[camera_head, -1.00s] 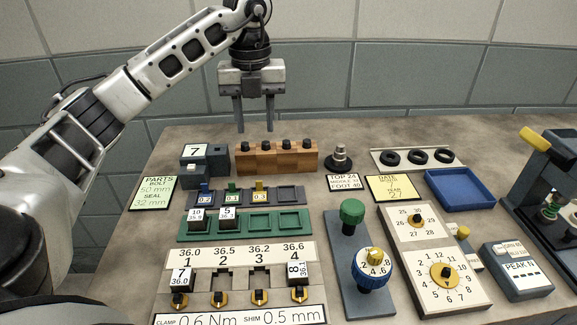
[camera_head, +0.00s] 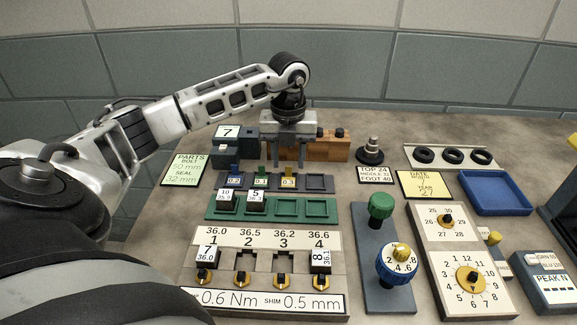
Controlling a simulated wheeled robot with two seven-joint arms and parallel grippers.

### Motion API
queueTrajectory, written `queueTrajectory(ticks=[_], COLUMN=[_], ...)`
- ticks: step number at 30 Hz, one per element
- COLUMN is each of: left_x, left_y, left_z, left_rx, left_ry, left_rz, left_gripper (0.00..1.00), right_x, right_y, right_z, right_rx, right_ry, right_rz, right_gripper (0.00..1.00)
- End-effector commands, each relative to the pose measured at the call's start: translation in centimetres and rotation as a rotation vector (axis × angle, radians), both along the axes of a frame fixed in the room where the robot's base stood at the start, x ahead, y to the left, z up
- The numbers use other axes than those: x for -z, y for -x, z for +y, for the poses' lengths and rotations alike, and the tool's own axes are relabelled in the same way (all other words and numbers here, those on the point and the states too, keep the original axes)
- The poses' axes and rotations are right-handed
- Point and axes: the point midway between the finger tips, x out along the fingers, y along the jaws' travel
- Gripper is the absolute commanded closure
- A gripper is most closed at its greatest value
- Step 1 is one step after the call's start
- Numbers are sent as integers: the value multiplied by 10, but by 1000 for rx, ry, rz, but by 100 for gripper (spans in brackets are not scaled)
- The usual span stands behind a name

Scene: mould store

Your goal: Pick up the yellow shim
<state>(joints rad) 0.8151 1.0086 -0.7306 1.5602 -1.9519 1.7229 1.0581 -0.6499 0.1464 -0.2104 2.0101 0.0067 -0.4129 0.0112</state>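The yellow shim (camera_head: 289,172) is a small upright piece by the 0.3 label in the dark shim rack (camera_head: 320,184). Its top is partly hidden by my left gripper. My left gripper (camera_head: 288,163) points down with its two fingers apart, one to each side of the shim in the picture. The fingertips are just above or at the shim's height; I cannot tell if they touch it. Nothing is held. My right gripper does not show.
A blue shim (camera_head: 234,171) and a green shim (camera_head: 261,171) stand left of the yellow one. A wooden block (camera_head: 334,149) is behind the gripper. A green tray (camera_head: 318,208) lies in front. A blue tray (camera_head: 497,193) is at the right.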

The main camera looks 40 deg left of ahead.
Motion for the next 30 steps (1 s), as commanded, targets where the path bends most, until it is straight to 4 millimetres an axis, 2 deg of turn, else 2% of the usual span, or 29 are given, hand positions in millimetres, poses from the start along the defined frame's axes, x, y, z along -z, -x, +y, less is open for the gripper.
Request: queueTrajectory(ticks=[5, 12, 13, 15, 17, 30], left_x=[19, 22, 21, 21, 21, 17], left_y=[0, 0, 0, 0, 0, 0], left_z=[-1, 0, 0, 0, 0, 0], left_rx=[0, 0, 0, 0, 0, 0], left_ry=[1, 1, 1, 1, 1, 0], left_rz=[2, -1, -1, -1, -1, -1], left_gripper=[60, 60, 66, 85, 100, 100], right_x=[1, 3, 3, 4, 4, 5], right_y=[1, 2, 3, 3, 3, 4], right_z=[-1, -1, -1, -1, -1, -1], right_rx=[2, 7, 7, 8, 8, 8], right_ry=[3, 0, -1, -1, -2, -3], right_rz=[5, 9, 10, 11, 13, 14], right_gripper=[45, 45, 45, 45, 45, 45])
